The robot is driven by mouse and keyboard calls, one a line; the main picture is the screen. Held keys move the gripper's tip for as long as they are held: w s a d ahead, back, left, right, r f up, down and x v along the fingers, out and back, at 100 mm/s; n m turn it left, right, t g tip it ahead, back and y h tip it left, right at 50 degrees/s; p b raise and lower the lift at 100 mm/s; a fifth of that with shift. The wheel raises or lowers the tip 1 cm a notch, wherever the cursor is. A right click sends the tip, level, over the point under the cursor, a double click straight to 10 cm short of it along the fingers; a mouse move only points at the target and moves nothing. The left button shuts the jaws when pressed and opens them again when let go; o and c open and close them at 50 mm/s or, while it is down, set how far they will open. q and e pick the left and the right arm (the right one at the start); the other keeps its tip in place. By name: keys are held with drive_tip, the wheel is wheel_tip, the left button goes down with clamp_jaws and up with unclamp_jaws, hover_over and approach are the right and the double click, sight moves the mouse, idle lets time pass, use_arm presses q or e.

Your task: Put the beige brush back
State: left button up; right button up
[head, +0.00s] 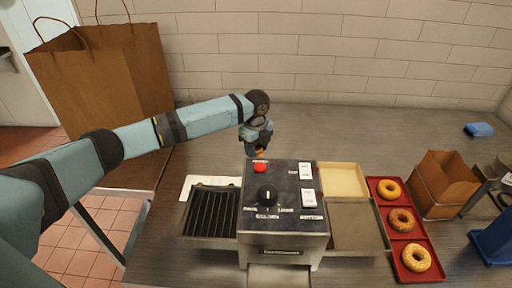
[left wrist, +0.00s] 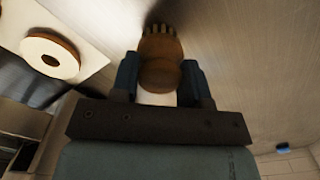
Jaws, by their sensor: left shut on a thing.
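My left gripper (head: 258,140) is above the counter, just behind the control box. In the left wrist view its two fingers (left wrist: 160,82) are shut on the brown-beige brush (left wrist: 160,48), one on each side. The brush's pale bristles point toward the top of that picture, close to a grey surface; I cannot tell whether they touch it. In the head view only a small orange-brown bit of the brush (head: 258,153) shows below the gripper. My right gripper is not in view.
The control box (head: 284,251) has a red button and black knob. A grill (head: 210,212) is left of it; a beige tray (head: 343,179) and red tray (head: 431,273) with ring-shaped bagels are right. A blue block (head: 479,129) lies far right. The back counter is mostly clear.

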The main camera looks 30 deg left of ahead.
use_arm(q)
drive_tip(key=o, duration=0.9)
drive_tip(key=shift+f, duration=0.1)
wheel_tip(320, 180, up, 12)
drive_tip(key=shift+r, duration=0.15)
idle(0.3)
